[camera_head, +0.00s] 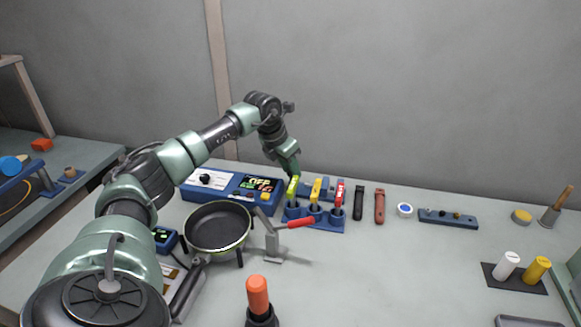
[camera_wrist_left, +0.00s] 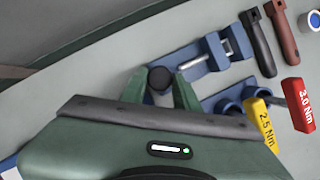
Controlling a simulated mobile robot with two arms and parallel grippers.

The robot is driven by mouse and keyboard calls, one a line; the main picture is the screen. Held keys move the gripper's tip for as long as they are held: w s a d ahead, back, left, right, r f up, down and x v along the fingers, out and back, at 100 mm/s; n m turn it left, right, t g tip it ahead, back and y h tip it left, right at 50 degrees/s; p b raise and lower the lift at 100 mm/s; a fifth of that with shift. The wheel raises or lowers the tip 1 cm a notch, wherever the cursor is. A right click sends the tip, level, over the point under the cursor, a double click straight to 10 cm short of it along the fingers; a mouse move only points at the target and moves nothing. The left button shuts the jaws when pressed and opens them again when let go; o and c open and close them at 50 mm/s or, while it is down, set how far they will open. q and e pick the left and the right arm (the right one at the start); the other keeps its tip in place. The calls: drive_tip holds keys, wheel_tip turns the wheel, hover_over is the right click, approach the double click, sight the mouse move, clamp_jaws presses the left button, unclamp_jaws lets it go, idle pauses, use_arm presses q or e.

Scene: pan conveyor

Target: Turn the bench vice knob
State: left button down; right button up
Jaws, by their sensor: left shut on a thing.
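The blue bench vice (camera_wrist_left: 215,52) lies at the back of the bench, with a metal screw or rod between its blocks. It shows partly in the head view (camera_head: 334,187), behind the coloured drivers. Its round black knob (camera_wrist_left: 160,78) sits between the two green fingers of my left gripper (camera_wrist_left: 160,90) in the left wrist view. My left gripper (camera_head: 291,168) reaches down from above at the vice's left end and is shut on the knob. In the head view the knob is hidden by the gripper and drivers. My right gripper is not in view.
A blue rack (camera_head: 320,222) with green, yellow (camera_head: 316,190) and red (camera_head: 340,193) drivers stands close in front of the gripper. A control box (camera_head: 225,187) is to the left. A black pan (camera_head: 217,228) and a red-handled clamp (camera_head: 293,223) are nearer. The bench's middle right is clear.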

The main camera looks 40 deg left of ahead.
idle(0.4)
use_arm(q)
drive_tip(key=c, duration=1.1)
unclamp_jaws()
drive_tip(key=shift+o, duration=0.2)
drive_tip(key=v, duration=0.7)
drive_tip(key=shift+s+r+b, duration=0.2)
drive_tip(key=shift+r+b, duration=0.1)
drive_tip(key=shift+r, duration=0.1)
